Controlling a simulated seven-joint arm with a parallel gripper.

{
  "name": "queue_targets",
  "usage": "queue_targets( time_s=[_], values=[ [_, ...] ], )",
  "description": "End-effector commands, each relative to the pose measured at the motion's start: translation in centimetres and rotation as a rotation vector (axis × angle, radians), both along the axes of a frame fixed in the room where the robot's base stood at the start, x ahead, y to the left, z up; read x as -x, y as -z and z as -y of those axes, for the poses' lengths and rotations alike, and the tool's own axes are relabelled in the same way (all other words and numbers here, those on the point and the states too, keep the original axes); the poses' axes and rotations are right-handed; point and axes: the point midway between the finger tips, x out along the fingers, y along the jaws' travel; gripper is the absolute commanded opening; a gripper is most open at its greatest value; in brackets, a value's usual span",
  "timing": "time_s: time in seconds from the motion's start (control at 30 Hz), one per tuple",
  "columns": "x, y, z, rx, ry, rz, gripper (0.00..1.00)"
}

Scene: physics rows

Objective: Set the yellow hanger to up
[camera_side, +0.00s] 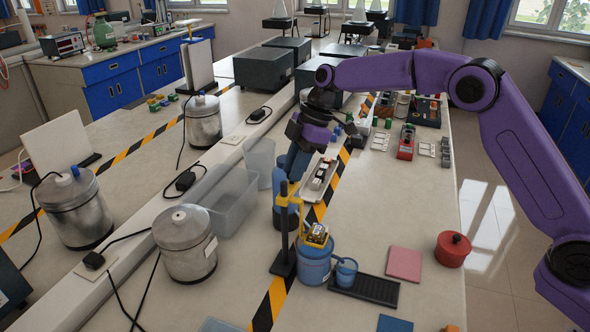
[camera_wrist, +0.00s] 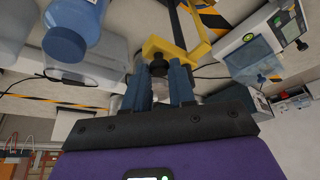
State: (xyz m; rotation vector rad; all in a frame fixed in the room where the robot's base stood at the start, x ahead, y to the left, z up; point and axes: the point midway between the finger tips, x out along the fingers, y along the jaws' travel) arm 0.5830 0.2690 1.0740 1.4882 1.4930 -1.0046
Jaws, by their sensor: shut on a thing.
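The yellow hanger (camera_side: 283,222) is a slim upright stand on a black base, with a short yellow arm near its top. In the wrist view the yellow hanger (camera_wrist: 175,47) shows as a bar with a bracket and a dark knob between my blue fingers. My gripper (camera_side: 294,180) reaches down to the top of the hanger from behind in the side view. In the wrist view my gripper (camera_wrist: 160,78) is shut on the hanger at that knob. The fingers partly hide the contact.
A blue jar (camera_side: 313,268) with a small yellow-framed item on top stands close right of the hanger. A clear bin (camera_side: 228,205) and a metal pot (camera_side: 185,245) are to the left. A black tray (camera_side: 365,290) and red pot (camera_side: 453,249) are to the right.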

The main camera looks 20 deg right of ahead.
Motion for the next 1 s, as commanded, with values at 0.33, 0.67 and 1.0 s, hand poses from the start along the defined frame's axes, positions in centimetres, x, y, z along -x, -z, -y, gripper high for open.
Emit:
queue_targets(
  time_s=[0.33,0.67,1.0],
  values=[
    [-0.1,-0.5,0.0,-0.006,0.0,0.008,0.5],
    [-0.2,-2.4,0.8,-0.006,0.001,0.009,0.5],
    [-0.1,-8.9,3.5,-0.006,0.001,0.011,0.5]
  ],
)
